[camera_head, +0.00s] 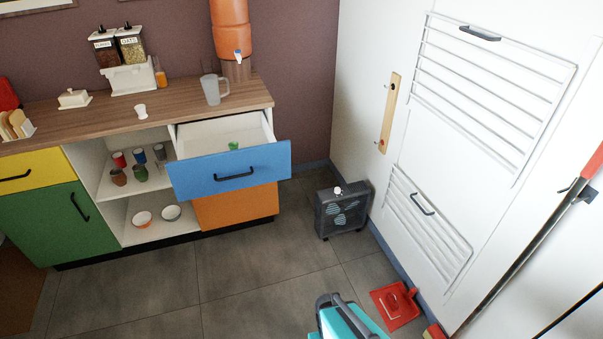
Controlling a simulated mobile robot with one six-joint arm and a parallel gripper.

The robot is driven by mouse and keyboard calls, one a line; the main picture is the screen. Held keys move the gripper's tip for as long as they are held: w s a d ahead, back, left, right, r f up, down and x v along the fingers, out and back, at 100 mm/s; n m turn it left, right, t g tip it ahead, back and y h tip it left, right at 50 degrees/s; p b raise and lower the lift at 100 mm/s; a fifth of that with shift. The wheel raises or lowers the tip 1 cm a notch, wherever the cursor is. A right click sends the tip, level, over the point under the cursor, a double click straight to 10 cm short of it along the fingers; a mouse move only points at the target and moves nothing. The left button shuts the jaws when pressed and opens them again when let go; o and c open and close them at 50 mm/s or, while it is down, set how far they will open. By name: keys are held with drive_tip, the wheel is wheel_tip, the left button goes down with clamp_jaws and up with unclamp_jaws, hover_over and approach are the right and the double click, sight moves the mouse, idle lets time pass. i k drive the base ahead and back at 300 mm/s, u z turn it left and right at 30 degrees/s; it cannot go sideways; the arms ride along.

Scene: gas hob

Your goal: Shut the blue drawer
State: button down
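The blue drawer (230,172) is at the right end of the wooden-topped cabinet. It stands pulled out, and its white inside shows above the blue front. A dark bar handle (235,174) is on the front. A small green item (233,145) is inside the drawer. An orange front (235,206) is below it. My gripper is not in view, and nothing is seen touching the drawer.
A dark fan heater (341,211) stands on the floor right of the cabinet. A teal object with a grey handle (345,318) and a red dustpan (396,305) are nearer. The tiled floor (240,270) before the cabinet is clear. A glass mug (213,90) stands on the worktop.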

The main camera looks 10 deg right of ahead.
sight(205, 165)
drive_tip(key=z, duration=0.5)
drive_tip(key=k, duration=0.25)
drive_tip(key=u, duration=1.4)
drive_tip(key=i, duration=0.95)
